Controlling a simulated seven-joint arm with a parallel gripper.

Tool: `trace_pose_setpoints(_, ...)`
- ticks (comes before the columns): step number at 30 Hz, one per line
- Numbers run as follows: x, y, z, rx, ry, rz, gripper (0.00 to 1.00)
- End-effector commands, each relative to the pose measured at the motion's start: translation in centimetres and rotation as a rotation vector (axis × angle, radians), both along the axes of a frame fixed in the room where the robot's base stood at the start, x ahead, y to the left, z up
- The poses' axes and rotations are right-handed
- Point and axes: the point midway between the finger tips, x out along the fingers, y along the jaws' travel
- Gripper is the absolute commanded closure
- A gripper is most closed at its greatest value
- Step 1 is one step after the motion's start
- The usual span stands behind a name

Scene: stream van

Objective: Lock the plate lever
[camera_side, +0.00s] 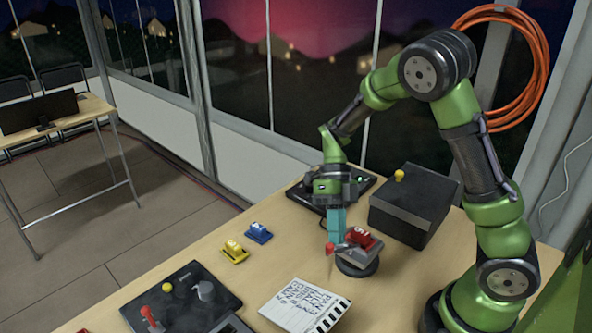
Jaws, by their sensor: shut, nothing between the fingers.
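A small device (358,265) with a round black base and a tilted grey plate stands on the table; it looks like a plate mount. A red block (360,236) with white marks sits on the plate. A small red lever (330,249) sticks out at the device's left side. My gripper (335,238) points down with its teal fingers shut and empty. The fingertips are right at the red lever; I cannot tell whether they touch it. The fingers partly hide the lever and the plate's left edge.
A black box (414,205) with a yellow button stands behind right, and a dark flat panel (362,188) lies behind my gripper. Blue (259,233) and yellow (235,251) blocks, a control panel (185,305) and a clapperboard (305,306) lie left and front. Bare table lies between them.

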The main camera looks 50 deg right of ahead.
Motion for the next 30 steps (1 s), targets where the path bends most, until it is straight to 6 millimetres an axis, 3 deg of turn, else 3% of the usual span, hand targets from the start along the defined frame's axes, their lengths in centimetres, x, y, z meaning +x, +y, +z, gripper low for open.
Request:
trace_pose_setpoints(10, -0.4, 0.9, 0.0, 0.001, 0.0, 0.27, 1.0)
trace_pose_setpoints(30, -1.2, -0.6, 0.0, 0.0, 0.0, 0.257, 1.0)
